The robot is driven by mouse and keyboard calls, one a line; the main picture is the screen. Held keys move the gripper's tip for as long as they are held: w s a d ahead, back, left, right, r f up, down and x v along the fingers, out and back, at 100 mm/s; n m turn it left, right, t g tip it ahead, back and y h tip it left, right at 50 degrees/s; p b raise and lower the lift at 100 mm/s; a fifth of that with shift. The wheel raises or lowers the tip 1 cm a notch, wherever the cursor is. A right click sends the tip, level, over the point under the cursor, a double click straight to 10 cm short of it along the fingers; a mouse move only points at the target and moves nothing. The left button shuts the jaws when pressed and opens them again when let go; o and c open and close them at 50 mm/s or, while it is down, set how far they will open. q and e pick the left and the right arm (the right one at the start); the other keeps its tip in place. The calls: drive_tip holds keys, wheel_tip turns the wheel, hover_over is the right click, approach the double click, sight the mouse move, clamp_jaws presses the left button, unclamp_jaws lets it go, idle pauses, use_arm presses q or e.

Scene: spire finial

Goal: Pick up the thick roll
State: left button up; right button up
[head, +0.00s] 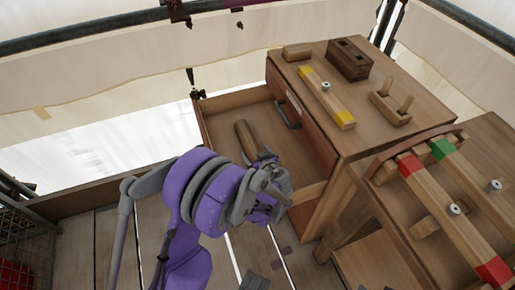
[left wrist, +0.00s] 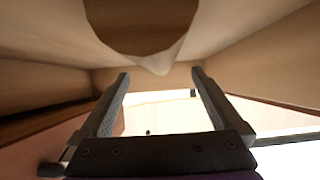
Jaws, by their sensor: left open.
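A thick brown roll (head: 245,136) lies in an open, drawer-like wooden tray (head: 222,102) beside the cabinet. Its lower end is partly hidden by my left gripper (head: 266,165). In the left wrist view, a broad brown rounded shape, apparently the roll (left wrist: 140,28), fills the top of the picture, with a pale pointed edge under it. My left gripper also shows there (left wrist: 160,74). Its two fingers are apart with nothing between them. The roll appears beyond and above the fingertips; I cannot tell whether they touch. My right gripper is not in view.
The cabinet (head: 330,130) has a reddish front with a dark handle (head: 287,112), close to my left gripper. On its top are a yellow-ended bar (head: 326,97), a dark block (head: 349,60) and a pegged block (head: 391,107). A second bench (head: 440,210) stands at right.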

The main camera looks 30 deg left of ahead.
sight(253, 148)
use_arm(q)
drive_tip(key=shift+x, duration=0.95)
drive_tip(key=b+x, duration=0.1)
drive_tip(key=x, duration=0.3)
drive_tip(key=shift+w+a, duration=0.2)
drive_tip(key=shift+w, duration=0.05)
clamp_jaws()
